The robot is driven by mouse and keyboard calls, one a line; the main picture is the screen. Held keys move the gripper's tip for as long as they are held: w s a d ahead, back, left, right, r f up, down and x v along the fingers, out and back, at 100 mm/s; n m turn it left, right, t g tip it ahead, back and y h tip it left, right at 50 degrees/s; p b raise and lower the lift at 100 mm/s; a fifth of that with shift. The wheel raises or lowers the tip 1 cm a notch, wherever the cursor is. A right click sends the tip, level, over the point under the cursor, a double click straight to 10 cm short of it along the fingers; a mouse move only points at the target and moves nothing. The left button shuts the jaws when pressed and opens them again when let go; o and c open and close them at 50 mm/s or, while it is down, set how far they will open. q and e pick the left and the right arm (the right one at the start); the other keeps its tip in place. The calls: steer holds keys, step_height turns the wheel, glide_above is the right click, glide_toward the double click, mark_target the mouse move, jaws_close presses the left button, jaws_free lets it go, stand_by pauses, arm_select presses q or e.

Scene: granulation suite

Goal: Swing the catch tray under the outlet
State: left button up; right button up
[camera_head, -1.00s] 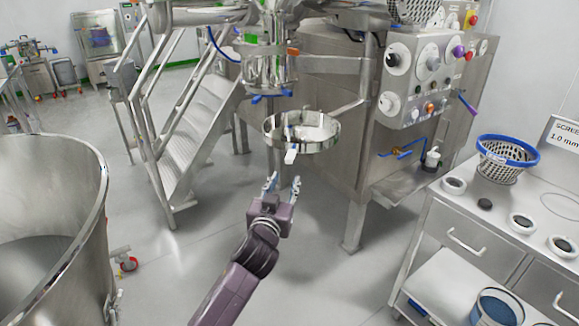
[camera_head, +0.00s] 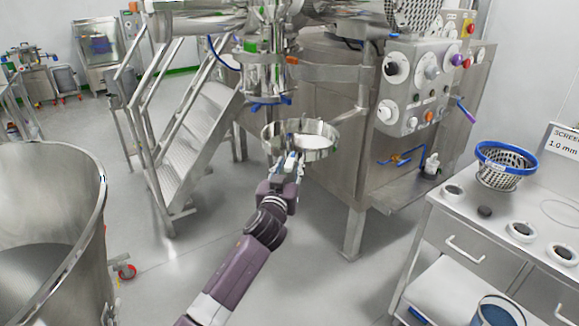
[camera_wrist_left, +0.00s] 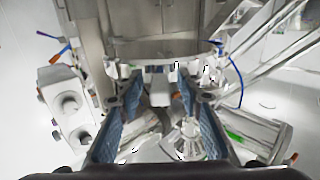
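The catch tray (camera_head: 318,150) is a shallow round metal pan on a swing arm (camera_head: 350,112). It sits below and a little right of the outlet (camera_head: 266,88), which has blue clamp handles. In the left wrist view the tray's rim (camera_wrist_left: 165,50) is straight ahead, with its short handle (camera_wrist_left: 160,72) pointing at me. My left gripper (camera_head: 287,166) is at the tray's near side, at the handle. Its blue-padded fingers (camera_wrist_left: 160,112) are apart, with the handle's end between or just beyond them; contact cannot be told. My right gripper is not in view.
A machine cabinet with a control panel (camera_head: 415,85) stands behind on the right. Metal stairs (camera_head: 195,135) are on the left, and a large steel bowl (camera_head: 85,235) is at the near left. A bench (camera_head: 470,225) with a blue-rimmed basket (camera_head: 505,168) is on the right.

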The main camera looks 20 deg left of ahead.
mark_target(274, 153)
arm_select(q)
jaws_close()
stand_by(0.3)
steer(key=shift+w+a+r+p, duration=0.1)
steer(key=shift+w+a+p, duration=0.05)
steer(key=shift+a+p, duration=0.15)
steer(key=a, duration=0.1)
steer(key=w+a+m+h+p, duration=0.1)
steer(key=a, duration=0.1)
steer(key=a+h+p, duration=0.1)
steer(key=a, duration=0.1)
steer(key=shift+w+a+m, duration=0.15)
steer(key=shift+w+m, duration=0.15)
steer(key=shift+w, duration=0.05)
steer(key=shift+w+a+p, duration=0.3)
steer(key=shift+a, duration=0.15)
